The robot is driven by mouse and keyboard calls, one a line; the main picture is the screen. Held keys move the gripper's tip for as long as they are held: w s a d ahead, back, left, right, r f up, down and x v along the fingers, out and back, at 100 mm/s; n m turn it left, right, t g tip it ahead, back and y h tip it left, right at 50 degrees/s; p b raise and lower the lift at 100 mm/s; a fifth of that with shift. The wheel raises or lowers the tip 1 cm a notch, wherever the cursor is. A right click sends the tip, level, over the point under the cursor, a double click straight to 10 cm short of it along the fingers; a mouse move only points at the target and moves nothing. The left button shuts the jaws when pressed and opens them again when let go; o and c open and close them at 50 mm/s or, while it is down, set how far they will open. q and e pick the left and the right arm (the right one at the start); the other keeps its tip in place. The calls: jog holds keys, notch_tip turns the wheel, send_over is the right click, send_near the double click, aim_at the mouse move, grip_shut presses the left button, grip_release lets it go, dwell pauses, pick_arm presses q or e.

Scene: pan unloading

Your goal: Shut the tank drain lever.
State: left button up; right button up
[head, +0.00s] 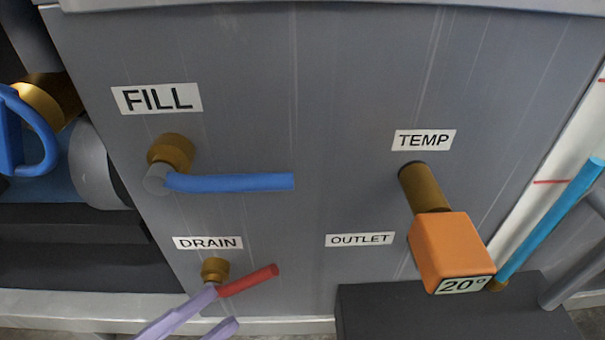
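The drain lever is a short red handle (249,281) on a brass valve stem (214,269), below the DRAIN label (208,243) on the grey tank front. It points right and slightly up. My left gripper (225,306) comes in from the bottom edge with two lavender fingers spread apart. One fingertip overlaps the lever's left end, just below the stem, and hides part of it; I cannot tell whether it touches. The other fingertip is lower right, below the handle. Nothing shows between the fingers. My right gripper is not in view.
Above is the blue FILL lever (230,183), pointing right. An orange TEMP knob (452,250) reading 20° sticks out at right, above a dark block (430,314). A cyan rod (548,222) stands at far right. The tank face right of the red handle is clear.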

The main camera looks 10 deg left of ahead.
aim_at(254, 281)
pick_arm(q)
jog(key=b+x, duration=0.2)
jog(key=x, duration=0.5)
grip_shut()
dwell(1.3)
